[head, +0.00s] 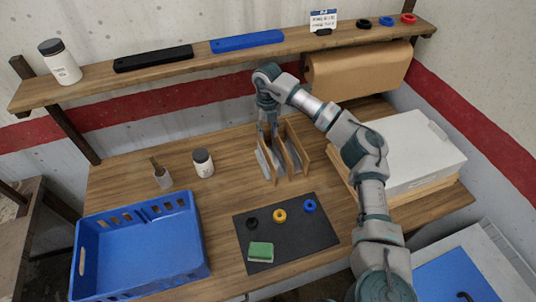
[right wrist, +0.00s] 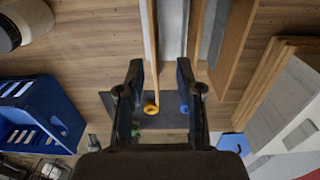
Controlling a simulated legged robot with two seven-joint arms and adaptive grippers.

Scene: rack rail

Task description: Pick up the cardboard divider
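Upright thin brown boards (head: 302,152) stand on the table with pale grey sheets (head: 262,162) among them. Any of the brown boards could be the cardboard divider; I cannot tell which. My right gripper (head: 268,128) reaches down from above at the back left of this group. In the right wrist view its fingers (right wrist: 158,68) are apart, with a narrow tan board (right wrist: 154,75) edge-on in the space between them. I see no finger closed on it. The right arm hides part of the back of the group. My left gripper is in neither view.
A black mat (head: 285,246) with three rings and a green sponge (head: 261,252) lies in front. A blue crate (head: 140,250), brush (head: 162,176) and jar (head: 203,162) are left. A white box (head: 412,150) is right. A shelf (head: 205,62) runs above behind.

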